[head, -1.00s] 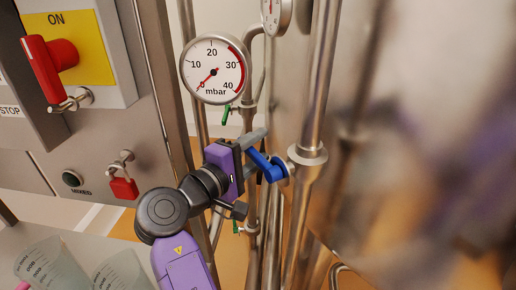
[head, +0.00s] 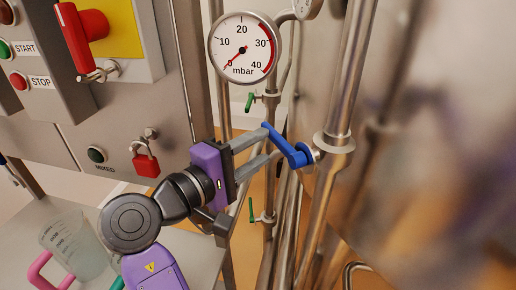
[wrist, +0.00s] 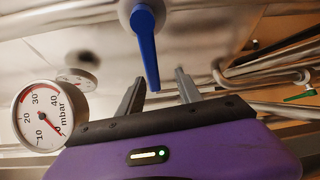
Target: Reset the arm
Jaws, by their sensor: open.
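My gripper (head: 272,148), purple with grey fingers, is open in the head view. Its fingers point right toward the blue valve handle (head: 287,143) on a steel pipe. In the wrist view the blue handle (wrist: 147,50) hangs down from its hub, with its tip close to the gap between the two finger tips (wrist: 158,80). Nothing is clamped between the fingers. Whether a finger touches the handle cannot be told.
A pressure gauge (head: 243,55) reads near 0 mbar above the gripper. Steel pipes (head: 345,90) with green-handled valves (head: 251,208) stand close by. A control panel carries a red switch (head: 82,32) and a red padlock (head: 145,160). A measuring jug (head: 75,245) stands lower left.

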